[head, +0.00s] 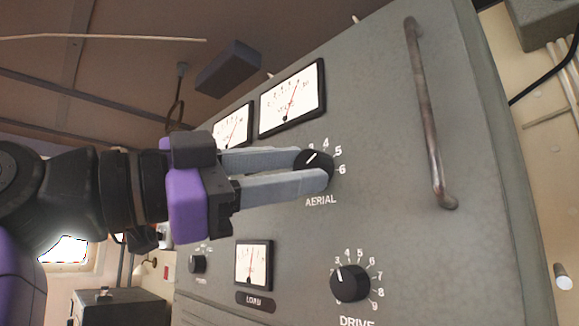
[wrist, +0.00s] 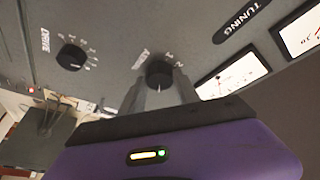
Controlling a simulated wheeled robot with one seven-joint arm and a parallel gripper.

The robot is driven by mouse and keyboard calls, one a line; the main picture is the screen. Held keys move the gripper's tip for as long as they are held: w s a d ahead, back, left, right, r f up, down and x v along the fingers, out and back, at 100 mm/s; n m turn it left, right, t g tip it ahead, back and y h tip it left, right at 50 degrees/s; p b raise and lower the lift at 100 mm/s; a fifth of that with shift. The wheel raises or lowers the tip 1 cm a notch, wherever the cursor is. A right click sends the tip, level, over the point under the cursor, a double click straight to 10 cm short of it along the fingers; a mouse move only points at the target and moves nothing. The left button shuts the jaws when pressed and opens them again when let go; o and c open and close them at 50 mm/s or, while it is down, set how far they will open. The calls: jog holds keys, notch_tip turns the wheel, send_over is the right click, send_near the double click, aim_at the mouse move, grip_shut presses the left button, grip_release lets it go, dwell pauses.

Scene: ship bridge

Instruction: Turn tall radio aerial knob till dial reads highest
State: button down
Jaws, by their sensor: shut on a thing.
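The tall radio (head: 385,130) is a grey cabinet filling the right of the head view. Its black AERIAL knob (head: 319,160) has a white pointer line slanting up and right; its exact number is unclear. My gripper (head: 314,169) reaches in from the left, shut on this knob with one finger on each side. The wrist view also shows the knob (wrist: 159,72) between the fingertips. A large white dial (head: 293,97) above the knob has its needle right of middle. A second dial (head: 234,126) beside it is partly hidden by my gripper. The LOAD dial (head: 253,264) sits lower, needle near upright.
A black DRIVE knob (head: 350,284) sits below the AERIAL knob, and a smaller knob (head: 198,264) is lower left. A long metal handle (head: 428,120) stands out from the panel at right. A dark box (head: 228,68) hangs beyond the dials.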

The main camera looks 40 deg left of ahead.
jog(key=c, duration=0.9)
grip_release()
jog(key=b+v, duration=0.2)
jog(key=v, duration=0.6)
jog(key=shift+w, duration=0.1)
